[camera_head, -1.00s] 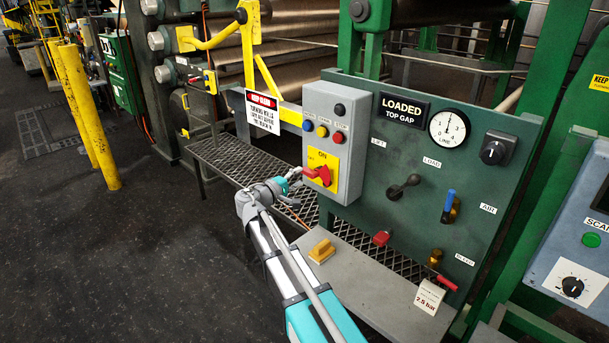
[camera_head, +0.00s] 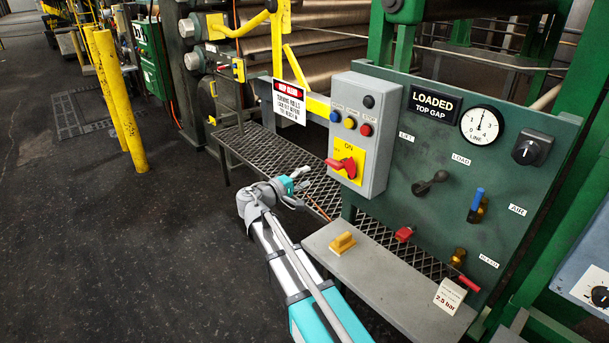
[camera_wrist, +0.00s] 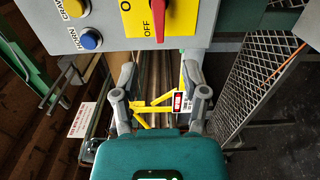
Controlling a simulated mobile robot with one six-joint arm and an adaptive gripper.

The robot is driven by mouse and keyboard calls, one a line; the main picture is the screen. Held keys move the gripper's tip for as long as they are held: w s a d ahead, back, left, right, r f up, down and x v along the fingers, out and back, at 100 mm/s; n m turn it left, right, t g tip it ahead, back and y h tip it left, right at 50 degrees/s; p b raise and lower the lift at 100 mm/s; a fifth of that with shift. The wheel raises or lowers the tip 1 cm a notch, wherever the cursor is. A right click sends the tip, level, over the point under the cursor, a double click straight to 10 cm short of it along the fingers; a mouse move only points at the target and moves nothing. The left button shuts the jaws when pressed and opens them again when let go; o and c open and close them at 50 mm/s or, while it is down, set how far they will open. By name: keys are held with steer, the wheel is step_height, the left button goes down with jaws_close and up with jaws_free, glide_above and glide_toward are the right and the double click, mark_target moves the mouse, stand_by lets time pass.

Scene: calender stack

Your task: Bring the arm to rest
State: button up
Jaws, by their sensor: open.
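My gripper (camera_head: 303,182) is open and empty in the head view. It is in front of the grey switch box (camera_head: 366,120), to the left of and a little below the red rotary switch (camera_head: 343,166) on its yellow plate. A gap shows between gripper and switch. In the wrist view, the two fingers of my gripper (camera_wrist: 158,78) stand apart with nothing between them. The red switch (camera_wrist: 176,15) is beyond them at the top edge, with "OFF" printed beside it. My arm reaches in from the bottom of the head view.
A green panel (camera_head: 430,222) carries a gauge (camera_head: 481,125), levers and a "LOADED TOP GAP" sign. A grey shelf (camera_head: 385,275) below holds a yellow block (camera_head: 342,243) and a "2.5 bar" card (camera_head: 450,296). Mesh decking (camera_head: 270,160) lies behind my gripper. Open floor (camera_head: 130,250) is at left.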

steer(key=shift+d, duration=0.1)
steer(key=s+d+f+m+g+y+p, duration=0.2)
steer(key=s+d+f+m+g+y, duration=0.25)
steer(key=s+d+f+g, duration=0.45)
steer(key=s+d+f+m+g+y+p, duration=0.1)
steer(key=s+f+y, duration=0.4)
steer(key=s+y, duration=0.5)
steer(key=s+m+p, duration=0.1)
steer(key=s+m, duration=0.1)
steer(key=s, duration=0.3)
steer(key=shift+d+g, duration=0.2)
steer(key=shift+g, duration=0.1)
